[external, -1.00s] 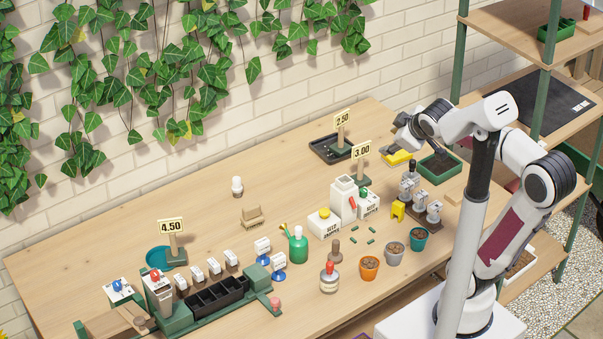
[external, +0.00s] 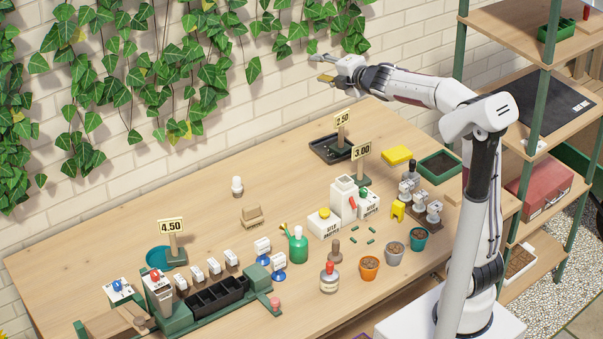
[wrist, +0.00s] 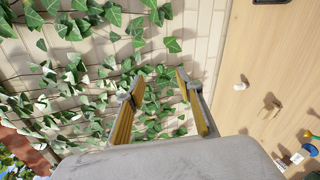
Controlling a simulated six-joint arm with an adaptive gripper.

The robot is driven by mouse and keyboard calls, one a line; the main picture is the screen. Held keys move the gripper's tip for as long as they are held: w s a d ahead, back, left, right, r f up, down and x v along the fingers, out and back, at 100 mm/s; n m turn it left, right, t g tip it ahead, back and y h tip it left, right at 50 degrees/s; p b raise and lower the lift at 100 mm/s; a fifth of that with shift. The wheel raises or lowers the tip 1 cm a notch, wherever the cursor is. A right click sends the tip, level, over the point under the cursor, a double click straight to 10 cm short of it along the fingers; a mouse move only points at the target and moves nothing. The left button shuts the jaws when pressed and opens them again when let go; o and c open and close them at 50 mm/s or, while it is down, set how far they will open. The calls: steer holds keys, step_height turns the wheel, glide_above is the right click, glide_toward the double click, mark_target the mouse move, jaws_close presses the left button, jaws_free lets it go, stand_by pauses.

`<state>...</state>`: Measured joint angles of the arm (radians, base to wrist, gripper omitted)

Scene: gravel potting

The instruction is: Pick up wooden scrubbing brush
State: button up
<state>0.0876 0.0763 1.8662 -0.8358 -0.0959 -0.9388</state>
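The wooden scrubbing brush appears to be the small tan wooden piece (external: 252,215) lying on the table left of the middle; its bristles are too small to make out clearly. It also shows at the right in the wrist view (wrist: 269,107). My gripper (external: 318,67) is raised high near the ivy wall, well above and apart from the table and the brush. In the wrist view its two yellow-padded fingers (wrist: 160,82) are spread wide with nothing between them.
A white bottle-like item (external: 237,186) stands just behind the brush. Price signs (external: 342,119) stick up from the table. The table's back left is mostly clear.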

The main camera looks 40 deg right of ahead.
steer(key=w+a+f+n+g+y, duration=0.2)
steer(key=w+a+f+n+y, duration=0.85)
steer(key=n, duration=0.75)
steer(key=n+g+y, duration=0.3)
steer(key=n+g, duration=0.8)
steer(key=n, duration=0.4)
glide_toward(253, 205)
steer(key=x, duration=0.3)
steer(key=shift+s+d+f, duration=0.15)
steer(key=shift+s, duration=0.1)
steer(key=shift+x, duration=1.3)
steer(key=shift+w+r+x, duration=0.1)
steer(key=shift+w+x, duration=0.05)
steer(key=shift+x, duration=1.15)
steer(key=shift+w+r+x, duration=0.1)
steer(key=shift+x, duration=1.2)
